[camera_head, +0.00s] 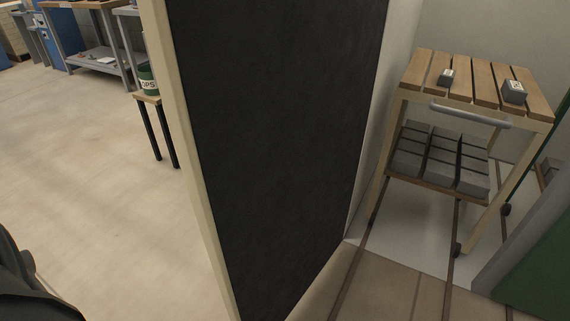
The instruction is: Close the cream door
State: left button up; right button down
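A tall panel with a broad dark face (275,130) and a cream upright edge (190,150) stands close in front of me in the middle of the head view. It looks like the cream door, standing open at an angle, but its handle and hinges do not show. Neither of my grippers is in view. A black rounded shape at the lower left corner looks like part of my own arm.
Right of the panel, a slatted wooden cart (420,75) carries grey bricks (440,158). A green panel with a grey edge (525,245) stands at lower right. At left, a stool (150,99) holds a green can (148,78). The pale floor (90,190) there is clear.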

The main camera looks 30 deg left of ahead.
aim_at(266, 103)
jog(key=k+j+z, duration=0.1)
jog(key=j, duration=0.25)
jog(key=k+j, duration=0.2)
jog(key=j, duration=0.15)
jog(key=k+j+z, duration=0.15)
jog(key=k+j, duration=0.1)
jog(key=j, duration=0.35)
jog(key=k+j+z, duration=0.1)
jog(key=j, duration=0.4)
jog(key=k+j+z, duration=0.1)
jog(key=j, duration=0.35)
